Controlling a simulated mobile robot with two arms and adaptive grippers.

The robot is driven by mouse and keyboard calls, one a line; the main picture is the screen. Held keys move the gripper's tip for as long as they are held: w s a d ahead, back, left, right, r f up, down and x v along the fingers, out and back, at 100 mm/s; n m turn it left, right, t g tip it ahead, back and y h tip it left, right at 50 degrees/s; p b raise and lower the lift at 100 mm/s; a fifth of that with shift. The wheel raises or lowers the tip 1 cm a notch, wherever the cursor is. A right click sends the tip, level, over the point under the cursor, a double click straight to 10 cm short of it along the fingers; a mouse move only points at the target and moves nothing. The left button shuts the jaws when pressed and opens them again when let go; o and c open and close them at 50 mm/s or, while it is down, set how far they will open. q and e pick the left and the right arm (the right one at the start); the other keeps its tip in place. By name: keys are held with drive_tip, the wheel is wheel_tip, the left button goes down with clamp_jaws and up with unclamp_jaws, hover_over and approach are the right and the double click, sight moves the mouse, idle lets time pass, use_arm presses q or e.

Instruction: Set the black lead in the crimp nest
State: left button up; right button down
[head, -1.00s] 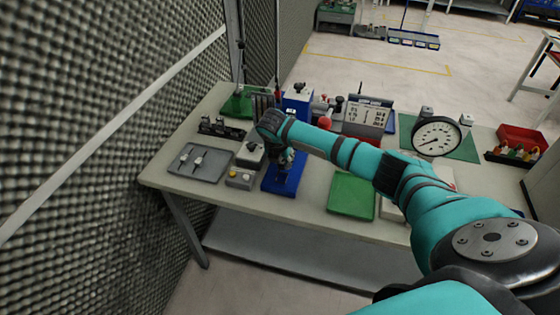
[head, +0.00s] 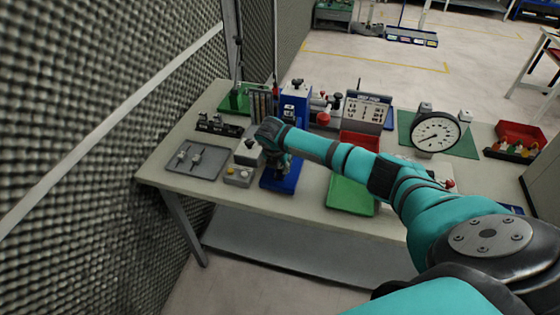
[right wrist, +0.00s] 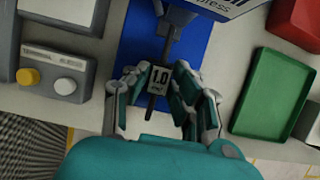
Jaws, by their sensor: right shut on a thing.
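My right gripper (head: 280,163) is over the blue base plate (head: 280,183) of the blue press (head: 295,108). In the right wrist view my right gripper (right wrist: 160,84) is shut on a dark piece with a "1.0 mm²" label (right wrist: 160,76), which looks like the black lead. Its dark end (right wrist: 150,102) sticks out below the label. A grey press part (right wrist: 172,30) lies just above it in that view. I cannot tell whether the lead touches the nest, which the fingers and arm hide. My left gripper is out of view.
A grey tray (head: 210,173) with two light pieces lies left. A control box with a yellow button (head: 238,176) stands close to the gripper's left. A green tray (head: 350,196) is right of the base plate. A dial gauge (head: 436,132) stands farther right.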

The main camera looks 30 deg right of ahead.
drive_tip(key=shift+f, duration=0.35)
idle(0.5)
drive_tip(key=shift+f, duration=0.4)
drive_tip(key=c, duration=1)
unclamp_jaws()
drive_tip(key=shift+c, duration=0.2)
drive_tip(key=v, duration=1.2)
drive_tip(key=shift+d, duration=0.15)
